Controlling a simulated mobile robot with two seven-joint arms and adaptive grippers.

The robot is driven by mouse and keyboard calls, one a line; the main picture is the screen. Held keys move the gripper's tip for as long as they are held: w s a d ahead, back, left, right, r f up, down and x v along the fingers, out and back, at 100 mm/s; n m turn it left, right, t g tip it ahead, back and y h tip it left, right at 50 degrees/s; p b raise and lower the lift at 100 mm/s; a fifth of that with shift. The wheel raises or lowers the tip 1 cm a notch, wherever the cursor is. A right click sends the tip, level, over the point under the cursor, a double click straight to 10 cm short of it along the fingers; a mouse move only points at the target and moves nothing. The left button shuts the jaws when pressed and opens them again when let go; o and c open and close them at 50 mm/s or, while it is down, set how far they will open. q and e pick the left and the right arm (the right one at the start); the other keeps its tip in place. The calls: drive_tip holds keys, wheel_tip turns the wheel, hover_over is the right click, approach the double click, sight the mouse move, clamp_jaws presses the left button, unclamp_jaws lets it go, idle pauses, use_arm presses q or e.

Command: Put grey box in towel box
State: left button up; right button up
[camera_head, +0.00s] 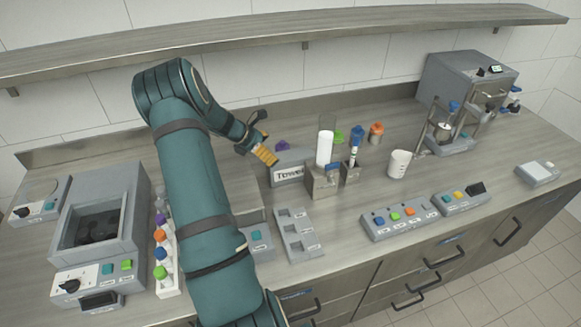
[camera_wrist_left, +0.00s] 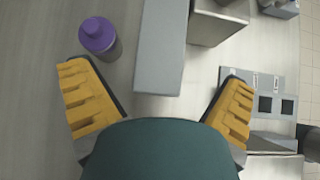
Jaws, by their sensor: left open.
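The towel box (camera_head: 289,174) is a low grey box with a "Towel" label, standing at the middle of the counter. My left gripper (camera_head: 265,155) is just above and to the left of it, fingers apart and empty. In the left wrist view, a long plain grey box shape (camera_wrist_left: 160,45) lies between the two yellow fingers, not visibly gripped; it looks like the towel box from above. I cannot tell a separate grey box for certain. My left arm hides part of the counter. My right gripper is not in view.
A purple-capped bottle (camera_wrist_left: 98,36) stands beside the left finger. A metal holder with a white cylinder (camera_head: 324,149) is right of the towel box. A three-slot grey rack (camera_head: 298,235) lies in front. A white cup (camera_head: 399,164) stands farther right. A shelf (camera_head: 300,30) runs above.

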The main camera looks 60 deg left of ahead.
sight(284, 156)
use_arm(q)
drive_tip(key=shift+r+x, duration=0.2)
drive_tip(key=shift+x, duration=3.75)
drive_tip(key=shift+w+d, duration=0.15)
drive_tip(key=c, duration=1.4)
